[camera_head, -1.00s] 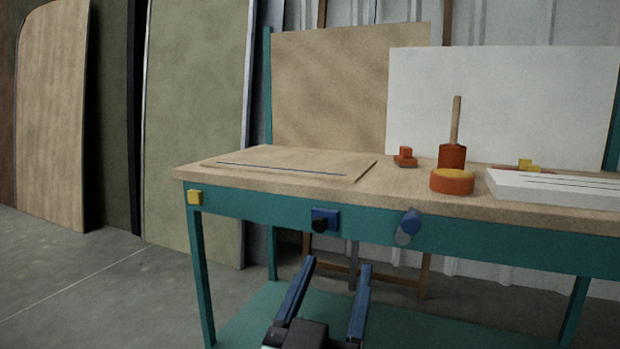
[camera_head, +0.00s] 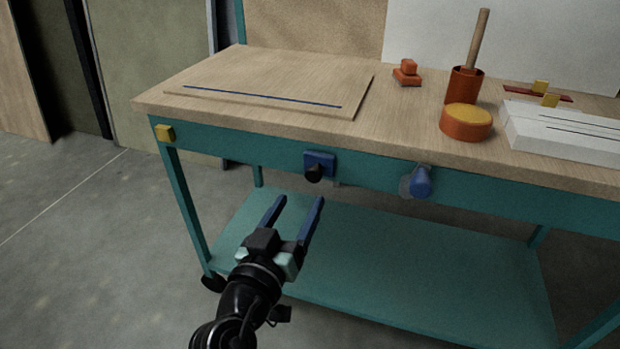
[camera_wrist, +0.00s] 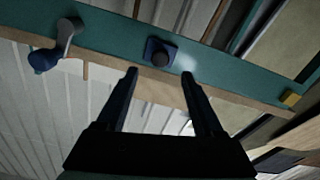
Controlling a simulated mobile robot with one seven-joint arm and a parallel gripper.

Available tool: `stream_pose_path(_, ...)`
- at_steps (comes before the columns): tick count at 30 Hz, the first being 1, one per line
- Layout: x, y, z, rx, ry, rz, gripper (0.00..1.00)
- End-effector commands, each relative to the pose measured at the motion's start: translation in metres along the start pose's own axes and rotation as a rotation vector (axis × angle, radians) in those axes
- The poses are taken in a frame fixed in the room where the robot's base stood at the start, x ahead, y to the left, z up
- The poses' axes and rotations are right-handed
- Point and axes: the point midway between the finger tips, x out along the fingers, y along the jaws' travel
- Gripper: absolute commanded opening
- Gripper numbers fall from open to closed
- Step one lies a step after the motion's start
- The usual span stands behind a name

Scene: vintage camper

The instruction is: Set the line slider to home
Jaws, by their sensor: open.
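No part is plainly marked as the line slider. A thin dark blue line or slot (camera_head: 262,96) runs along a wooden board (camera_head: 300,82) on the bench; no knob shows on it. At the right, small yellow blocks (camera_head: 550,100) and a flat red piece (camera_head: 516,90) sit at the back of a white slab (camera_head: 530,133) with dark slots. My gripper (camera_head: 298,202) is open and empty, in front of and below the bench's front edge. In the wrist view the open fingers (camera_wrist: 160,75) point towards a blue plate with a black knob (camera_wrist: 160,55), apart from it.
The teal bench front carries a yellow block (camera_head: 165,133), the blue plate with black knob (camera_head: 318,165) and a blue-handled crank (camera_head: 421,182). An orange cup (camera_head: 464,86) with a wooden stick, an orange-yellow disc (camera_head: 466,121) and an orange stepped block (camera_head: 407,73) stand on top. A teal shelf (camera_head: 400,260) lies below.

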Motion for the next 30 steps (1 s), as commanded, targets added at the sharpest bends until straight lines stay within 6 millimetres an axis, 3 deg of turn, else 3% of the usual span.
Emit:
stream_pose_path(3, 0.027, 0.001, 0.0, 0.002, 0.002, 0.003, 0.69)
stream_pose_path(10, 0.062, 0.0, 0.001, 0.0, 0.002, 0.001, 0.69)
stream_pose_path(16, 0.074, 0.0, 0.0, 0.0, 0.001, 0.0, 0.69)
stream_pose_path(24, 0.076, 0.0, 0.0, 0.0, 0.0, 0.0, 0.69)
stream_pose_path(25, 0.076, 0.0, -0.001, 0.0, 0.0, 0.0, 0.67)
stream_pose_path(30, 0.075, 0.0, -0.001, 0.0, 0.001, 0.0, 0.37)
